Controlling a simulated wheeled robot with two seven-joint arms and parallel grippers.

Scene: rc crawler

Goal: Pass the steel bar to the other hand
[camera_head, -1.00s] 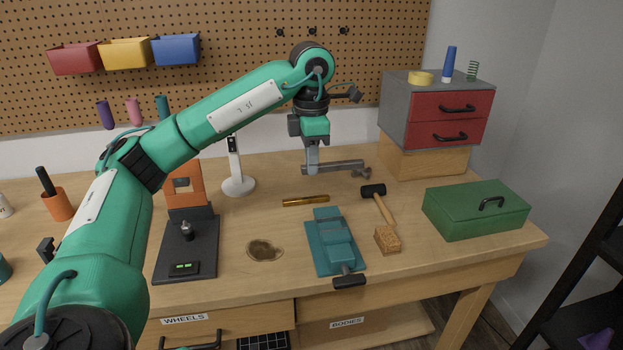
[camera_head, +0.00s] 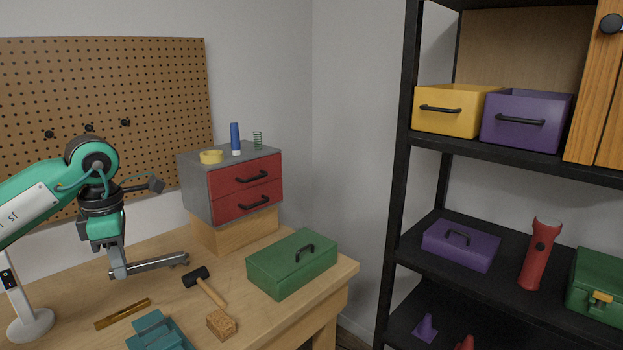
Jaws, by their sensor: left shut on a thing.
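The steel bar (camera_head: 150,263) is a grey metal rod, roughly level, just above the workbench at the left of the view. My left gripper (camera_head: 118,266) points down from its teal arm and is shut on the bar near its left end. The bar's right part sticks out free toward the hammer. My right gripper is not in view.
A hammer (camera_head: 208,287), a brass-coloured bar (camera_head: 122,314), a cork-like block (camera_head: 221,324) and a teal vise (camera_head: 158,332) lie on the bench. A green toolbox (camera_head: 292,264) and a red drawer unit (camera_head: 245,187) stand behind and right. A black shelf (camera_head: 470,153) holds bins at right.

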